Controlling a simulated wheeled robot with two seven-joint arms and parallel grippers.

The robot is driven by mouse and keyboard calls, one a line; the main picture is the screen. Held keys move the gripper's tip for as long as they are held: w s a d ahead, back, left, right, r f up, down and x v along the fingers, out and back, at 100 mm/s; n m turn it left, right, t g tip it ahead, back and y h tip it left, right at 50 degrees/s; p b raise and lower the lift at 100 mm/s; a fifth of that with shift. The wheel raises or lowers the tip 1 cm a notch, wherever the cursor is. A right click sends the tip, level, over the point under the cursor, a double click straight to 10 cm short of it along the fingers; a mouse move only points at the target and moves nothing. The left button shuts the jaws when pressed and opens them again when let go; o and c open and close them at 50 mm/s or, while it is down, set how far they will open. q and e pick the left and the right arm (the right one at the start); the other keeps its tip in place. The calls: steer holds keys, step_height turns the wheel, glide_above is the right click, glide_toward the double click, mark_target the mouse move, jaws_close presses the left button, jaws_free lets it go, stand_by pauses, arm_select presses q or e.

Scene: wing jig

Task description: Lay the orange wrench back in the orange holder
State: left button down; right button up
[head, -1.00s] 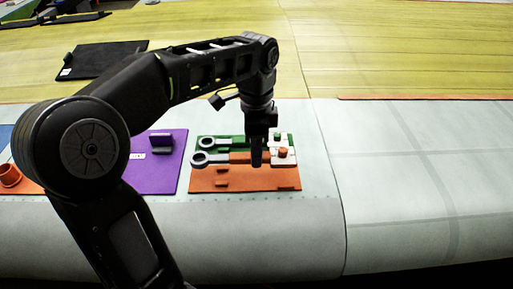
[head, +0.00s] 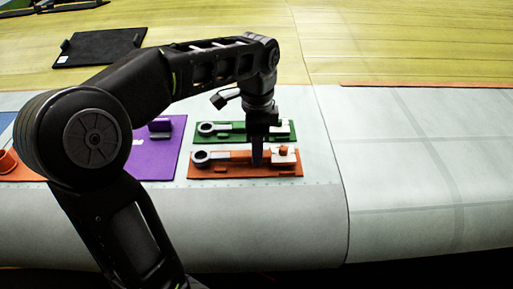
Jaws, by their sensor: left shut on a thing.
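The orange wrench (head: 235,155), with a grey ring end (head: 200,157) at its left, lies lengthwise over the orange holder (head: 270,173). My left gripper (head: 257,158) points down and is shut on the wrench's handle, right of its middle. The wrench looks level and very close to the holder; I cannot tell whether it rests on it. The gripper hides part of the handle. My right gripper is not in view.
A green holder (head: 240,139) with a green wrench (head: 225,128) lies just behind. A purple holder (head: 160,160) is to the left, partly behind my arm. A black board (head: 100,47) lies farther back. The pale surface at right is clear.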

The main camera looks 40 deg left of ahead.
arm_select(q)
steer(key=shift+f, duration=0.1)
steer(key=shift+f+b, duration=0.45)
steer(key=shift+f, duration=0.05)
stand_by(0.3)
steer(key=c, duration=1.1)
jaws_free()
